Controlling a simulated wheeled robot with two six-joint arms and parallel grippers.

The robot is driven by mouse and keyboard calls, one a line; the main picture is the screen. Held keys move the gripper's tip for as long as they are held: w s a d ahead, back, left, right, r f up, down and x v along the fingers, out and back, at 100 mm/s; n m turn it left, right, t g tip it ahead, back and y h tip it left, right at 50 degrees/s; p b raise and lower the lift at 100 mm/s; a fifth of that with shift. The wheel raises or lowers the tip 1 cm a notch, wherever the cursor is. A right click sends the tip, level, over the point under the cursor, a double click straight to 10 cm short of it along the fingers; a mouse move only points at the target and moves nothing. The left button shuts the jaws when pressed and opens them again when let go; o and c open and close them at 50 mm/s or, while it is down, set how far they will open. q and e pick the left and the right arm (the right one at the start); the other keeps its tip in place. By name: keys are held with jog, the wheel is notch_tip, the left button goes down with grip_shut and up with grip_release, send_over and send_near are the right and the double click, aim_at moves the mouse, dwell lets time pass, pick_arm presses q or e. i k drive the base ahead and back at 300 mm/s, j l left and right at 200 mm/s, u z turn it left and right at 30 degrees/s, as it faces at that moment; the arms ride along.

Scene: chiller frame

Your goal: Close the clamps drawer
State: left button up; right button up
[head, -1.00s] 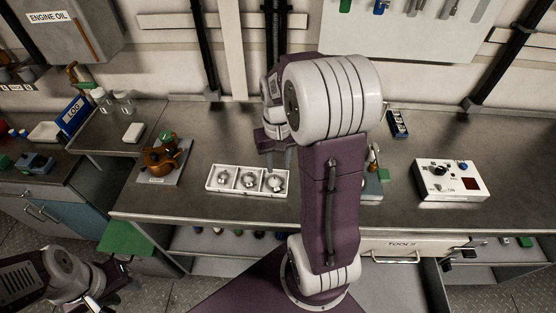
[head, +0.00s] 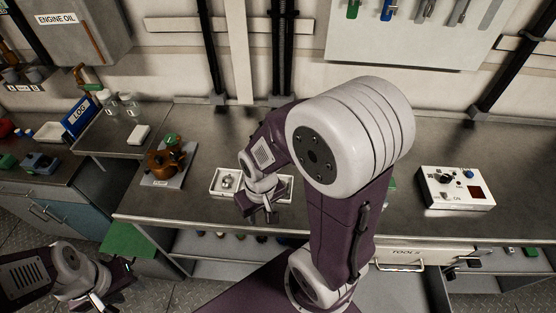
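No drawer label reading clamps is legible in view. A drawer front marked TOOLS (head: 408,255), with a bar handle, sits under the bench at the right, partly behind my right arm. A teal cabinet (head: 68,212) at the left edge has drawer fronts with metal handles; no label on it can be read. My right gripper (head: 260,211) is over the white tray on the bench, pointing down, apart from any drawer; its finger gap is unclear. My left gripper (head: 97,301) is low at the bottom left, near the cabinet's side, partly cut off by the frame edge.
The white sectioned tray (head: 217,186) is partly hidden by my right gripper. A brown pump-like part (head: 166,160) stands on a grey plate. A white control box (head: 454,188) is at the right. A green panel (head: 128,239) sticks out near my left arm.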

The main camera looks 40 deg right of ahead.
aim_at(426, 291)
jog(key=j+z, duration=0.1)
jog(key=z, duration=0.35)
jog(key=k+j+z, duration=0.1)
jog(key=z, duration=0.4)
jog(key=k+z, duration=0.15)
jog(key=z, duration=0.3)
jog(key=k+z, duration=0.1)
jog(key=z, duration=0.4)
jog(key=k+z, duration=0.15)
jog(key=z, duration=0.3)
jog(key=l+z, duration=0.1)
jog(key=z, duration=0.4)
jog(key=k+l+z, duration=0.1)
jog(key=z, duration=0.35)
jog(key=i+j+u, duration=0.1)
jog(key=u, duration=0.55)
